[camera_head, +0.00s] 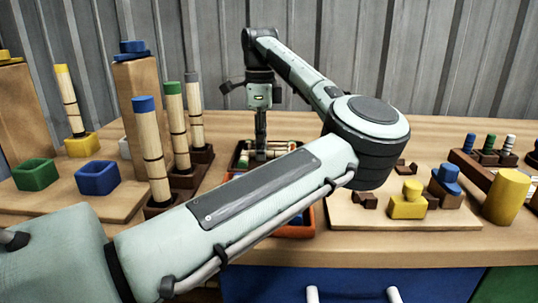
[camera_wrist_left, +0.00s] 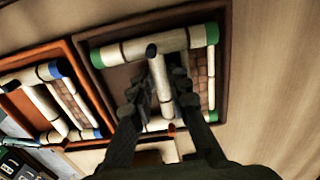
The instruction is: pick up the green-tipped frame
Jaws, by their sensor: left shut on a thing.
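The green-tipped frame (camera_wrist_left: 130,50) is made of pale rattan bars with green ends, dark bands and a woven panel. It lies in a brown tray (camera_wrist_left: 225,75) in the left wrist view. My left gripper (camera_wrist_left: 160,78) is shut on its middle bar, one dark finger on each side. In the head view my left gripper (camera_head: 261,152) points straight down into the dark tray (camera_head: 241,160) behind my forearm. Only small pale bits of the frame show there. My right gripper is not in view.
Tall capped posts (camera_head: 152,150) and bins (camera_head: 97,178) stand at left. A board with blocks (camera_head: 407,205) and a yellow cylinder (camera_head: 507,196) are at right.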

